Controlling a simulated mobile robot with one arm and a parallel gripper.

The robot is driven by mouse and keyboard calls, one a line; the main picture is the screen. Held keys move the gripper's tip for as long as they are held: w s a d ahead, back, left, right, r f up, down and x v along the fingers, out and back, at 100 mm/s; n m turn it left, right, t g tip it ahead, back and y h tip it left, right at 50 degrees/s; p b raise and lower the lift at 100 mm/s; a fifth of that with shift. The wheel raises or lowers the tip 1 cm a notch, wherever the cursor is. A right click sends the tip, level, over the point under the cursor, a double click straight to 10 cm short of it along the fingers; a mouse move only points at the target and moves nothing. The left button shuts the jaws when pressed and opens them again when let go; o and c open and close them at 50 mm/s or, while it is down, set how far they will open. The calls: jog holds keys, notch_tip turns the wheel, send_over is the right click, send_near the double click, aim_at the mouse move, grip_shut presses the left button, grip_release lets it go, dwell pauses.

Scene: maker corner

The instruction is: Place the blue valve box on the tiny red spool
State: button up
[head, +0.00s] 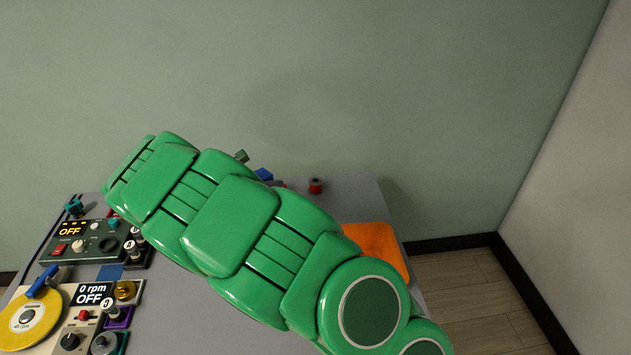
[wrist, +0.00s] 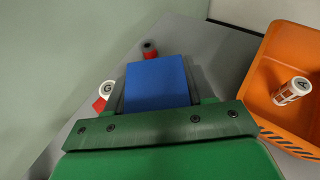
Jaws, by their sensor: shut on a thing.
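The blue valve box (wrist: 157,82) is between the fingers of my gripper (wrist: 155,98) in the wrist view, and my gripper is shut on it. In the head view a small blue part of the box (head: 264,174) shows past my green arm, which hides most of my gripper. The tiny red spool (head: 315,186) stands upright on the grey table to the right of the box. In the wrist view the spool (wrist: 150,51) shows just beyond the box's far edge, with its dark top visible. I cannot tell the box's height above the table.
An orange bin (head: 378,238) stands at the table's right; a white cylinder marked A (wrist: 292,91) lies in it. A white piece marked G (wrist: 107,88) and a red piece (wrist: 99,104) are left of the box. Control panels (head: 85,242) and a yellow disc (head: 28,322) fill the table's left.

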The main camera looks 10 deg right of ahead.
jog(key=w+d+r+m+g+h, duration=0.1)
jog(key=w+d+m, duration=0.15)
jog(key=d, duration=0.65)
jog(key=w+d+r+m+g+h, duration=0.1)
jog(key=w+d+r+g, duration=0.15)
jog(key=d, duration=0.55)
send_over(320, 179)
notch_tip(320, 179, down, 10)
jog(key=shift+s+t, duration=0.15)
jog(key=shift+t, duration=0.2)
jog(key=shift+a, duration=0.1)
jog(key=shift+w+f, duration=0.2)
notch_tip(320, 179, down, 3)
jog(key=shift+f, duration=0.15)
